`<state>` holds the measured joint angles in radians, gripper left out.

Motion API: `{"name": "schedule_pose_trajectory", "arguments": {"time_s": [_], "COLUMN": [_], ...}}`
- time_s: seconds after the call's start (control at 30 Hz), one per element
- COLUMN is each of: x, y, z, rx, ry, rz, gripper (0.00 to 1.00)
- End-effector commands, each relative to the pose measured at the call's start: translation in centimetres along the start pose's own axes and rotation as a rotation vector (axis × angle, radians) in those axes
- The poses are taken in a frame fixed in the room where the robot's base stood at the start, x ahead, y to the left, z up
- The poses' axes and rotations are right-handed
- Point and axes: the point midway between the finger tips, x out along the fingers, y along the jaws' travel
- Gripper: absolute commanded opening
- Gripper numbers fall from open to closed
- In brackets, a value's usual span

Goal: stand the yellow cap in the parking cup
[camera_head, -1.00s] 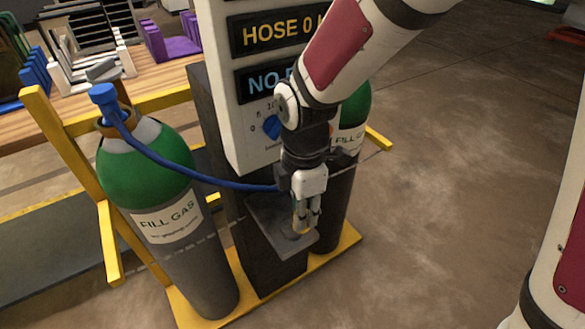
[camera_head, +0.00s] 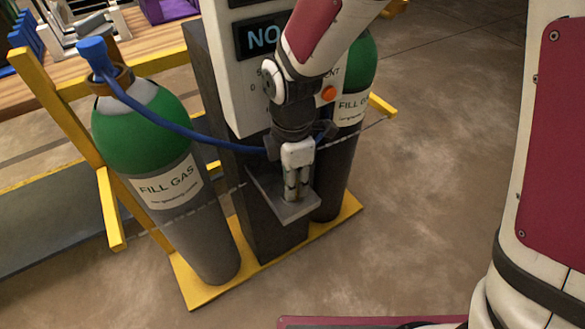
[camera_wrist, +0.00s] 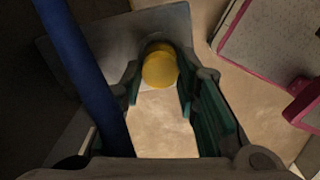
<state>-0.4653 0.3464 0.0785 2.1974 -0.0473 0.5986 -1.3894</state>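The yellow cap (camera_wrist: 158,68) shows in the wrist view between the ends of my fingers, round side toward the camera. My gripper (camera_wrist: 160,82) points down at it. The two fingers stand close on either side of the cap, and I cannot tell whether both touch it. In the head view my gripper (camera_head: 297,198) is over the small grey shelf (camera_head: 268,188) on the front of the dark post, and the cap is hidden there. A dark curved edge behind the cap may be the parking cup's rim, but the cup cannot be made out clearly.
A blue hose (camera_head: 165,124) runs from the left green cylinder (camera_head: 140,130) to behind my gripper; it also passes close on the left in the wrist view (camera_wrist: 80,75). A second cylinder (camera_head: 350,105) stands right of the post. A yellow base (camera_head: 205,290) lies below.

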Motion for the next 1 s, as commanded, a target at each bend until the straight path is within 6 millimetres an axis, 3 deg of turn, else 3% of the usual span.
{"name": "schedule_pose_trajectory", "arguments": {"time_s": [0.07,0.47,1.0], "x": [0.0,-0.6,-10.5], "y": [0.0,0.0,0.0], "z": [0.0,0.0,0.0], "rx": [0.0,0.0,0.001], "ry": [0.0,0.0,0.0], "rz": [0.0,0.0,0.003], "gripper": [0.47,0.47,0.47]}}
